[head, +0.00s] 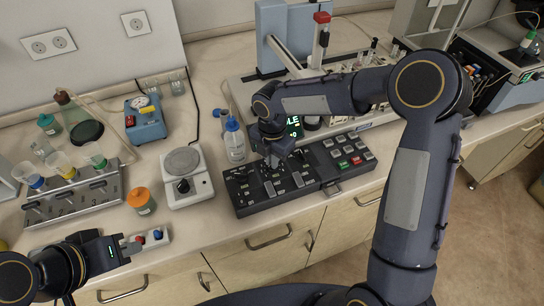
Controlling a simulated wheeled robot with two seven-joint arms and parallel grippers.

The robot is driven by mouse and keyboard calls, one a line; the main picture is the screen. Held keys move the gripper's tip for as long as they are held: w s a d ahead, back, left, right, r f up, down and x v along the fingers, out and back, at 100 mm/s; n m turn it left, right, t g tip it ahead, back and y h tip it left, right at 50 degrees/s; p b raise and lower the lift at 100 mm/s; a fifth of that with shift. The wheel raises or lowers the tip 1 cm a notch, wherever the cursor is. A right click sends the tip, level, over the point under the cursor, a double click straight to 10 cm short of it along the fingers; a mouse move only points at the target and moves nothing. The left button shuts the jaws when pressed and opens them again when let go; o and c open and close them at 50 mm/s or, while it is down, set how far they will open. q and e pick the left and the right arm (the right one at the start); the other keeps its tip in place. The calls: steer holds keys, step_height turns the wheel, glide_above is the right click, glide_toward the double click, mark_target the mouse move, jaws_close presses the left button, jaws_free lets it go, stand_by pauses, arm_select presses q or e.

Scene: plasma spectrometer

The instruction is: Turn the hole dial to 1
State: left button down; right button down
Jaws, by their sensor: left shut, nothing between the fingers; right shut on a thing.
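The dark control panel (240,190) lies on the counter at the centre, with several switches, sliders and buttons on it. My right gripper (273,161) comes down over the panel's upper edge, its fingers pointing down. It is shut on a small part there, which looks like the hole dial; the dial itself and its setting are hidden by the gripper. My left gripper (136,244) is shut and empty at the lower left, near the counter's front edge.
A white scale (187,178), a wash bottle (235,142) and an orange-capped jar (141,200) stand left of the panel. A rack with funnels (75,195) is further left.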

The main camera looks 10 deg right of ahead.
steer(key=shift+n, duration=0.5)
steer(key=c, duration=1.6)
jaws_free()
steer(key=shift+o, duration=0.2)
step_height(320, 180, up, 8)
steer(key=shift+f+b, duration=0.15)
steer(key=shift+b, duration=0.2)
